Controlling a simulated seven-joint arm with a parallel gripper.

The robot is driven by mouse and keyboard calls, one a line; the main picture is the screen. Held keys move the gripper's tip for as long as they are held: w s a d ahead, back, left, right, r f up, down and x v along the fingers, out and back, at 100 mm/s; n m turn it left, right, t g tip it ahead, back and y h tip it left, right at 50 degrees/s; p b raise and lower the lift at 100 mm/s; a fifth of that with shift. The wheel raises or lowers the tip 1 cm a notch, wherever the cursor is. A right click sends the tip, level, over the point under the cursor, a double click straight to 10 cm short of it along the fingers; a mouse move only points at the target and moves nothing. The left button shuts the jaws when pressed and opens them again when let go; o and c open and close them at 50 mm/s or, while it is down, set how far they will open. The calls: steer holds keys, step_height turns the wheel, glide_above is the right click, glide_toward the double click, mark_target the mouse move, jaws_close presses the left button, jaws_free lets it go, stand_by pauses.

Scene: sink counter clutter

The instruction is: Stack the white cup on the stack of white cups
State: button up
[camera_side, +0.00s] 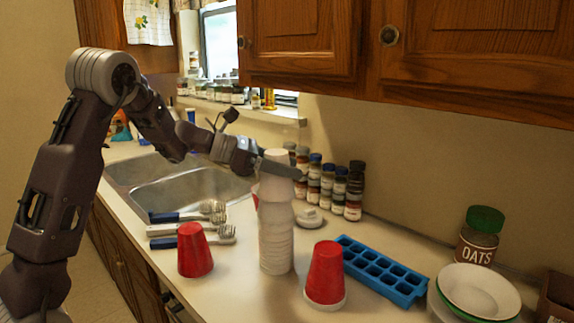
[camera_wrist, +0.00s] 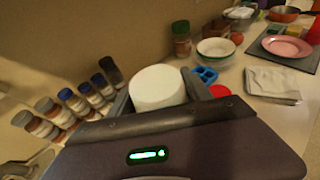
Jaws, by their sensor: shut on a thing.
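My gripper (camera_side: 280,168) is shut on a white cup (camera_side: 277,158), which is upside down with its closed end up. The held cup also shows in the wrist view (camera_wrist: 157,88), between the two fingers. The stack of white cups (camera_side: 276,250) stands upside down on the counter, directly below the held cup and in line with it. The held cup's lower part meets the stack's top in the side view; I cannot tell whether it rests on it. The stack is hidden in the wrist view.
Red cups (camera_side: 195,250) (camera_side: 325,272) stand either side of the stack; the right one sits on a white base. Brushes (camera_side: 190,228) lie left. Spice jars (camera_side: 328,183) line the wall behind. A blue ice tray (camera_side: 382,270) and bowls (camera_side: 478,290) are right.

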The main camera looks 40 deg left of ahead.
steer(key=shift+f, duration=0.65)
steer(key=shift+f, duration=0.25)
steer(key=o, duration=1.4)
steer(key=shift+c, duration=0.2)
steer(key=v, duration=0.6)
steer(key=shift+s+a+r, duration=0.1)
steer(key=shift+a, duration=0.05)
steer(key=shift+s+a+r, duration=0.1)
steer(key=shift+s+a, duration=0.05)
steer(key=shift+s, duration=0.15)
